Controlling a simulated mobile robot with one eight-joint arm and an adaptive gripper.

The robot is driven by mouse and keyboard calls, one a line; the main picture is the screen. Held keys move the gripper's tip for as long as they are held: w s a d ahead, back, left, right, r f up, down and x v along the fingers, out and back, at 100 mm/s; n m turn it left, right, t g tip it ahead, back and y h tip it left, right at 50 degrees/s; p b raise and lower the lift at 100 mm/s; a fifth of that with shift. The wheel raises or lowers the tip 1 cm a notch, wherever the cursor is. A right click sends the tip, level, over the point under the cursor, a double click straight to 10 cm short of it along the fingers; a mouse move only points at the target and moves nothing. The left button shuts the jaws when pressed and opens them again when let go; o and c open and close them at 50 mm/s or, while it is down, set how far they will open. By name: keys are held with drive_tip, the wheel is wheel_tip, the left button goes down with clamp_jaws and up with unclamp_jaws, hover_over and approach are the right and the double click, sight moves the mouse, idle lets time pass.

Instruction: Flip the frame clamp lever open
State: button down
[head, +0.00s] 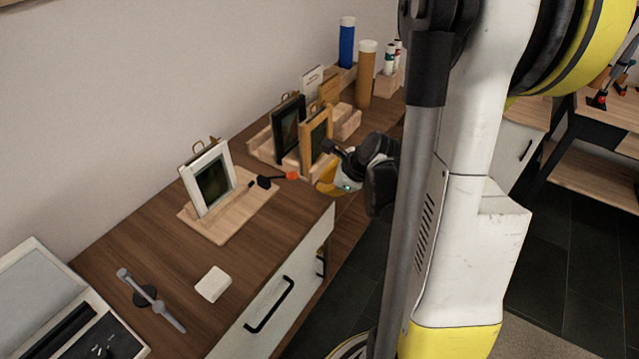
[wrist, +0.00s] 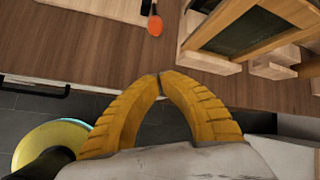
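The clamp lever (head: 265,182) is black with an orange-red tip and lies at the right edge of a light wooden board (head: 232,222). A white picture frame (head: 208,178) stands tilted on that board. In the wrist view the lever's orange tip (wrist: 155,25) shows at the top, beyond my fingertips. My gripper (wrist: 160,80) has yellow ribbed fingers whose tips meet, with nothing seen between them. In the head view my gripper (head: 327,180) is right of the lever tip, apart from it, near the table's front edge; its fingers are partly hidden.
Black and wooden frames (head: 316,137) stand in a wooden rack behind my gripper. A white block (head: 213,283) and a grey tool (head: 150,300) lie at the near end of the table. Tall blue (head: 347,42) and brown (head: 366,75) cylinders stand at the back.

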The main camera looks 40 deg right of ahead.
drive_tip(key=b+x, duration=0.3)
drive_tip(key=x, duration=0.5)
drive_tip(key=shift+s+f, duration=0.1)
drive_tip(key=shift+s, duration=0.05)
drive_tip(key=a+r, duration=0.1)
drive_tip(key=w+a+r, duration=0.1)
drive_tip(key=shift+r+b, duration=0.35)
drive_tip(key=shift+w+a+r, duration=0.2)
drive_tip(key=shift+a+r, duration=0.05)
drive_tip(key=shift+r, duration=0.05)
